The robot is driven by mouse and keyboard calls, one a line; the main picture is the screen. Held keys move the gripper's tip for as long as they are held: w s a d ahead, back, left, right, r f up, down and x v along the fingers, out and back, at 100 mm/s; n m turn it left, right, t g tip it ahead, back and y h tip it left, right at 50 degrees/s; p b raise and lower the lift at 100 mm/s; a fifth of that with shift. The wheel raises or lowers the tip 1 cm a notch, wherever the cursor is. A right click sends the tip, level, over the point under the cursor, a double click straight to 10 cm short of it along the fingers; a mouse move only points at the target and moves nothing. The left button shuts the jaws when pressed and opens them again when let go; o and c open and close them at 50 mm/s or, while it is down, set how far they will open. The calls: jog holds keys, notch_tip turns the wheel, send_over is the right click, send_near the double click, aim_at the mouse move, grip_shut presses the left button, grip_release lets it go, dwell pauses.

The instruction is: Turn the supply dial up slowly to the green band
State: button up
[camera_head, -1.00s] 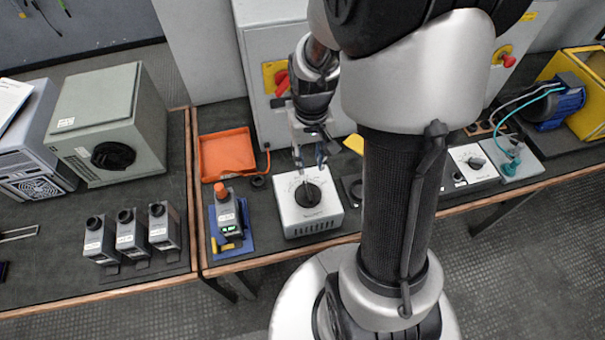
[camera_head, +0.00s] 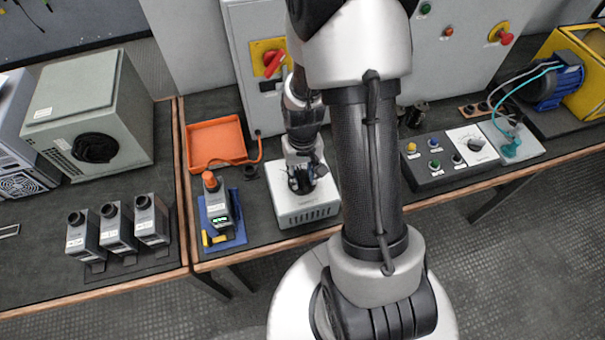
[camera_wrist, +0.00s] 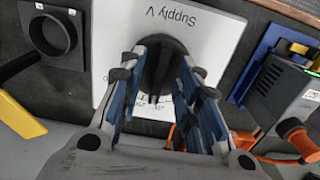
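The supply unit is a pale box (camera_head: 312,213) near the table's front edge; its white top (camera_wrist: 218,28) reads "Supply V" in the wrist view. The black supply dial (camera_wrist: 160,67) sits on that top, with part of its printed scale showing between my fingers. My gripper (camera_head: 301,180) is over the dial and hides most of it in the head view. In the wrist view my gripper (camera_wrist: 161,52) has its two blue-padded fingers apart, one on each side of the dial. I cannot tell whether they touch it. I see no green band.
A meter with a lit green display (camera_head: 219,207) stands on a blue mat left of the supply unit. An orange tray (camera_head: 215,144) lies behind it. A cabinet with a red switch (camera_head: 273,64) stands behind. A button panel (camera_head: 437,163) is to the right.

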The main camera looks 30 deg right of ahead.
jog(key=shift+c, duration=0.3)
grip_shut()
jog(key=shift+m, duration=0.3)
jog(key=shift+a+m+p, duration=0.1)
jog(key=shift+m+p, duration=0.3)
jog(key=shift+m, duration=2.2)
jog(key=shift+o, duration=0.3)
grip_release()
